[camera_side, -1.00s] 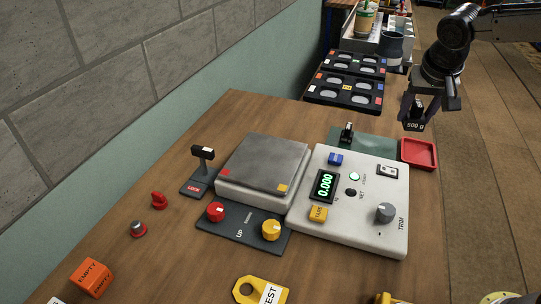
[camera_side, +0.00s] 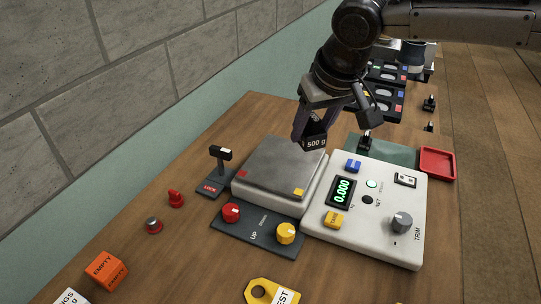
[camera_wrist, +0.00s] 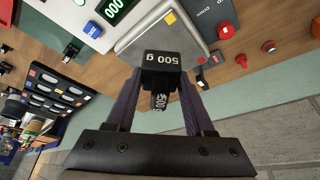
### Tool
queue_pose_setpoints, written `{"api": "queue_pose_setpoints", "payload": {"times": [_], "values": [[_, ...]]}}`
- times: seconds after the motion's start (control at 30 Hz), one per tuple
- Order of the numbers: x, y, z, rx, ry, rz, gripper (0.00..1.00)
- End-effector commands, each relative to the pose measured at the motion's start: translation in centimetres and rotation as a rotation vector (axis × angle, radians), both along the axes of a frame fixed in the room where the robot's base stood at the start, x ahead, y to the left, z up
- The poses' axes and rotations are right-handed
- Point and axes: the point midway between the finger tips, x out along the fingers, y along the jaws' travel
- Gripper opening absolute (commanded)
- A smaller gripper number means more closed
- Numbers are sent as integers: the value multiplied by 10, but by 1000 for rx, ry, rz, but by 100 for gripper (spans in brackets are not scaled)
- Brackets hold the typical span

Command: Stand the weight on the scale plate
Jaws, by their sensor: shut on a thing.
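My gripper (camera_side: 316,133) is shut on a black weight (camera_side: 314,143) marked "500 g". The weight hangs over the far right part of the grey scale plate (camera_side: 277,166) in the side view. It appears to be above the plate; the exact gap is hard to tell. In the wrist view the weight (camera_wrist: 163,62) sits between the two fingers, with the plate (camera_wrist: 162,32) beyond it. The scale's display (camera_side: 342,191) reads 0.000.
A lock lever (camera_side: 217,168) stands left of the plate. A red knob (camera_side: 231,212) and a yellow knob (camera_side: 286,233) are in front. The control panel (camera_side: 370,240) is on the right, with a red tray (camera_side: 437,163) behind it. An orange "EMPTY" block (camera_side: 107,268) lies at the front left.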

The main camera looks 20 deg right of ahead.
Motion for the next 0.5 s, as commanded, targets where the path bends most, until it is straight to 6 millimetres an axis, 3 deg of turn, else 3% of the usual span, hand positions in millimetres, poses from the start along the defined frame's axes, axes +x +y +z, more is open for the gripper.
{"api": "queue_pose_setpoints", "payload": {"times": [0.33, 0.5], "values": [[60, 34, -30, 2, -3, -4, 0], [80, 46, -60, 0, -1, -3, 0]]}}
